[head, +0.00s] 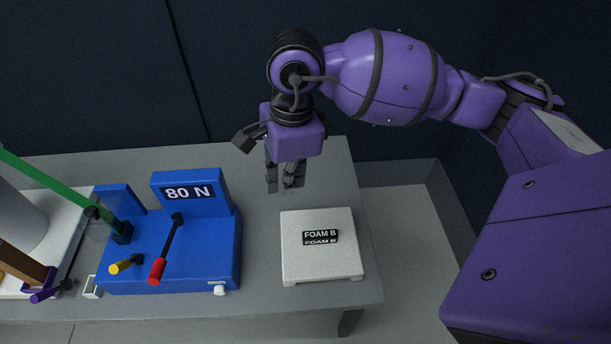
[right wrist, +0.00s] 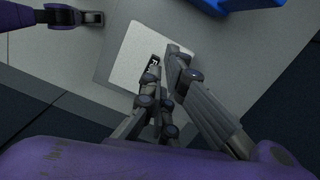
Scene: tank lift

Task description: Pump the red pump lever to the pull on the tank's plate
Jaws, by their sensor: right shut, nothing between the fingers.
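The red pump lever (head: 157,268) is a black rod with a red grip on top of the blue pump unit (head: 190,240); it leans toward the front. The raised panel on this unit reads "80 N" (head: 188,193). A grey cylinder (head: 20,228), perhaps the tank, is cut off at the left edge; I see no readable plate on it. My right gripper (head: 285,188) points down behind the foam block, right of the pump and away from the lever. Its fingers (right wrist: 160,90) are shut and empty. My left gripper is not seen in the head view.
A white block marked "FOAM B" (head: 318,262) stands right of the pump. A short yellow lever (head: 120,267) sits left of the red one. A green bar (head: 50,185) slants down to the pump's left side. The table (head: 262,270) is bare between pump and foam.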

